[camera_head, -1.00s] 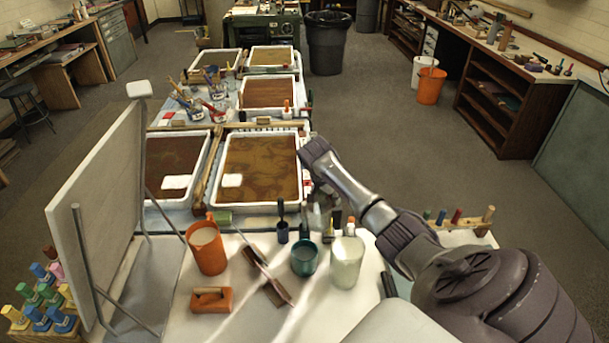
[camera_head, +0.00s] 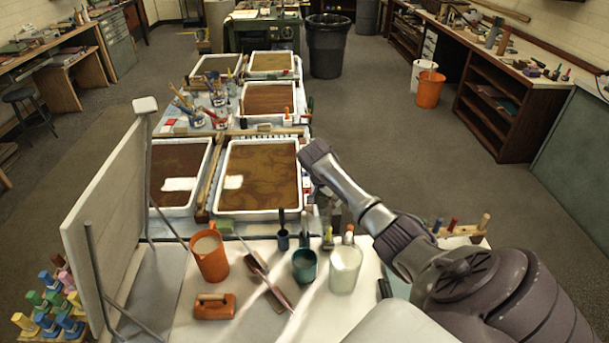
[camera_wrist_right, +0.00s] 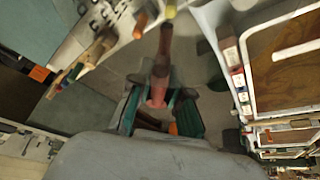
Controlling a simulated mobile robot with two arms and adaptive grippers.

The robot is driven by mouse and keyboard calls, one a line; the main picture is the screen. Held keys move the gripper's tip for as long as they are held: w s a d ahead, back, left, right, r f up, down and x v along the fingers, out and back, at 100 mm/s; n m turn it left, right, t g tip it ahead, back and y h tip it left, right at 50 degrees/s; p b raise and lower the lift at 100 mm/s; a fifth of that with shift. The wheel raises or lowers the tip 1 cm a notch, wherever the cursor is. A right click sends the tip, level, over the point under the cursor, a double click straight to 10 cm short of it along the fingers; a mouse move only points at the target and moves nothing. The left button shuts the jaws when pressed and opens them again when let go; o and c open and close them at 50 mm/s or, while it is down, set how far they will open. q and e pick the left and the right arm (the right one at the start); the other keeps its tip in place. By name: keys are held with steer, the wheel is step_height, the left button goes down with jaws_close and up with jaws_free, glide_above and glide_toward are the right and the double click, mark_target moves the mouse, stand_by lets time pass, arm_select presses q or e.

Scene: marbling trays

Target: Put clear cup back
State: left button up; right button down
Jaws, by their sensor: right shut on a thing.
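The clear cup (camera_head: 345,271), frosted and upright with an orange-tipped handle above its rim, stands on the near white tabletop in the head view. In the right wrist view my right gripper (camera_wrist_right: 158,106) shows two teal-edged fingers closed about a reddish handle-like thing (camera_wrist_right: 158,85). What that thing is I cannot tell for sure. The clear cup is not clearly seen in the wrist view. My left gripper is not in view.
A teal cup (camera_head: 305,268) stands left of the clear cup, and an orange cup (camera_head: 210,262) farther left. An orange block (camera_head: 214,307) and a brush lie in front. Marbling trays (camera_head: 222,190) fill the tables behind. A tall panel (camera_head: 105,215) stands at left.

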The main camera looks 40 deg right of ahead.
steer(key=shift+r, duration=0.4)
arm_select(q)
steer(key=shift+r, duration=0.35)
arm_select(e)
steer(key=shift+f, duration=0.1)
